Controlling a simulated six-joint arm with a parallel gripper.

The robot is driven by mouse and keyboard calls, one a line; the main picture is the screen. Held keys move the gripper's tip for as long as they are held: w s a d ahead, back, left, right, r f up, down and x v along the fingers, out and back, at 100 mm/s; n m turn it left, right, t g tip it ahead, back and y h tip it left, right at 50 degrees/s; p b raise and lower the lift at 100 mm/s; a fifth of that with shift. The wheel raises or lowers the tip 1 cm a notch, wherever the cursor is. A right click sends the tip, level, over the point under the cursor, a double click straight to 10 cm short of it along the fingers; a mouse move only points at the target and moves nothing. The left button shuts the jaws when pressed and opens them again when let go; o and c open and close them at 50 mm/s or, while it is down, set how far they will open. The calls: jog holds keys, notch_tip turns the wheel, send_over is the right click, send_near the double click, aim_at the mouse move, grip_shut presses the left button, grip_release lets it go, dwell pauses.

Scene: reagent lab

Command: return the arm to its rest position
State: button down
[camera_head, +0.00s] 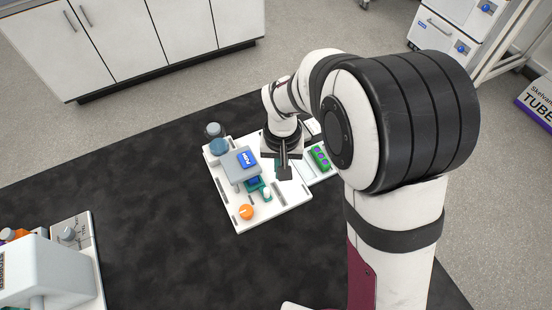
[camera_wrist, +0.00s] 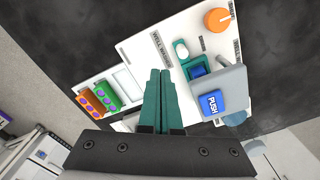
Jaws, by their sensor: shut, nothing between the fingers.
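My gripper shows in the wrist view (camera_wrist: 156,100) with its two teal fingers side by side, shut and empty. In the head view my gripper (camera_head: 284,172) is over the right part of a white station board (camera_head: 278,211), its fingers partly hidden by the wrist. In the wrist view the fingers are over the board's edge, left of a grey device with a blue PUSH button (camera_wrist: 211,102). The same grey device (camera_head: 238,165) stands left of my gripper in the head view. I cannot tell the exact height of the fingers above the board.
A green rack with purple items (camera_head: 320,157) lies right of my gripper. A white machine (camera_head: 45,272) stands at the lower left. The dark table (camera_head: 150,190) between them is clear.

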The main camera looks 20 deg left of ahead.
jog(key=s+d+r+m+y, duration=0.1)
jog(key=s+d+r+m, duration=0.2)
jog(key=s+d+r, duration=0.3)
jog(key=s+d+r+m, duration=0.3)
jog(key=s+d+r, duration=0.15)
jog(key=d, duration=0.35)
jog(key=s+d+r+m, duration=0.1)
jog(key=s+d+m, duration=0.1)
jog(key=s, duration=0.6)
jog(key=shift+d+r+m+y, duration=0.3)
jog(key=shift+d+y, duration=0.1)
jog(key=shift+d, duration=0.1)
jog(key=c, duration=1.5)
grip_release()
jog(key=shift+c, duration=0.2)
